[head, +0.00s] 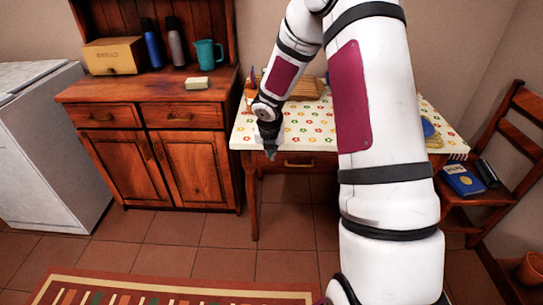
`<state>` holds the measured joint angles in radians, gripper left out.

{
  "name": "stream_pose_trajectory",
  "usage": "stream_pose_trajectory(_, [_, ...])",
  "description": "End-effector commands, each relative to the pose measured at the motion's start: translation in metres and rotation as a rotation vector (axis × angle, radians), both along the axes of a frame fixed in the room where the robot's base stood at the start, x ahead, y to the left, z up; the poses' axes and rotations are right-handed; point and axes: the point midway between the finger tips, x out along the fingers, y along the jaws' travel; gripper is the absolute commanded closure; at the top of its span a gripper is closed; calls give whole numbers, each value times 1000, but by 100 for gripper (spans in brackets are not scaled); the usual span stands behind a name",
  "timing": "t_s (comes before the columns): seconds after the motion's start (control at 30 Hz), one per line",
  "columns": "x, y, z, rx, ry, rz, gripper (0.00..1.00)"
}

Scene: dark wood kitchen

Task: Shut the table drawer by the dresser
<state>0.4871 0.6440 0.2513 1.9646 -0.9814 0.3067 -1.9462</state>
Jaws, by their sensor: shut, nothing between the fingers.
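The table (242,134) has a white patterned cloth and stands right of the dresser (98,89). The table drawer (318,160) is a wooden front with a brass handle (299,164) under the tabletop. My arm hides its right part, and I cannot tell how far it stands out. My gripper (271,154) is shut and empty. It points down at the table's front edge, near the left end of the drawer front. I cannot tell whether it touches the drawer.
A bread box (113,56), bottles (152,49) and a teal mug (208,54) stand on the dresser. A chair (520,112) with a blue book (462,181) is at the right. A striped rug (170,291) lies in front, with clear tiled floor beyond it.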

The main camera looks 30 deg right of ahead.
Motion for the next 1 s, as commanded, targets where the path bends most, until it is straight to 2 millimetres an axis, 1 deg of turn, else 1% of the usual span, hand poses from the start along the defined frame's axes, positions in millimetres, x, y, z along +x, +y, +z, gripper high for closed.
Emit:
stream_pose_trajectory(0.03, [-2,1,7,-1,-1,0,100])
stream_pose_trajectory(0.13, [-5,3,13,-1,2,1,100])
stream_pose_trajectory(0.2, [-6,5,12,-5,11,4,100])
stream_pose_trajectory(0.27, [-8,8,2,-19,37,12,100])
stream_pose_trajectory(0.37, [-17,16,-30,-74,125,39,100])
stream_pose_trajectory(0.4, [-22,19,-46,-111,173,56,100])
stream_pose_trajectory(0.5, [-37,24,-87,-237,308,100,100])
stream_pose_trajectory(0.6, [-50,24,-115,-395,429,147,100])
stream_pose_trajectory(0.7, [-57,21,-132,-571,526,191,100])
stream_pose_trajectory(0.8, [-57,20,-138,-771,594,234,100])
stream_pose_trajectory(0.87, [-54,21,-137,-897,622,256,100])
stream_pose_trajectory(1.0, [-40,32,-126,-1171,641,295,100])
